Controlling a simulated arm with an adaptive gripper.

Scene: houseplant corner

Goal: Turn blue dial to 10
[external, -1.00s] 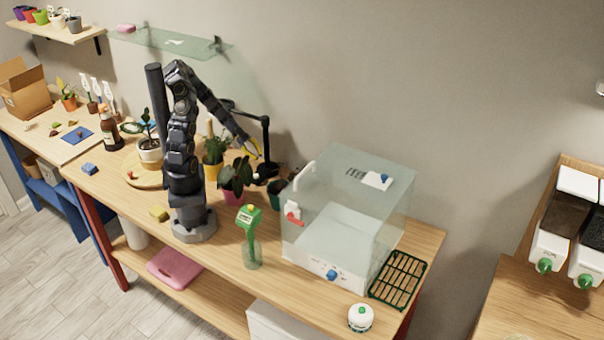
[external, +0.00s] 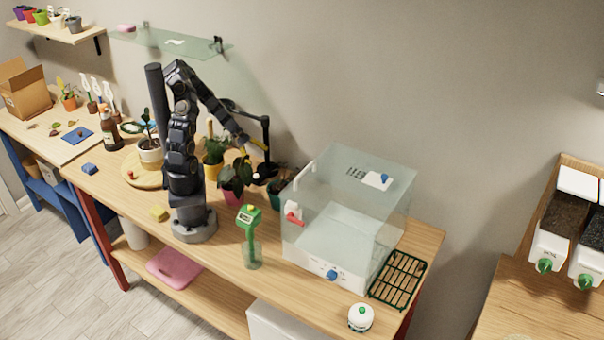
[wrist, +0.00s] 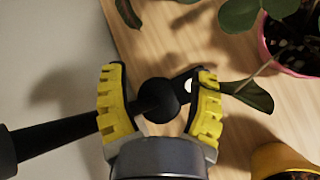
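A blue dial (external: 332,275) sits on the white front base of a clear box (external: 345,215). Marks surround it, too small to read. Another blue knob (external: 384,178) is on a white plate on the box's lid. My gripper (external: 257,164) is left of the box, by a black stand (external: 266,140) behind the plants. In the wrist view my gripper (wrist: 161,100) has its yellow fingers spread apart. A black ball (wrist: 158,99) on a dark rod shows between them, with gaps at both sides. The dials are not in the wrist view.
Potted plants (external: 236,178) stand close to my gripper, and leaves (wrist: 245,95) reach near one finger. A green-handled tool (external: 249,220) stands in front of the box's left side. A green rack (external: 398,279) and a white round jar (external: 360,317) lie right of it.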

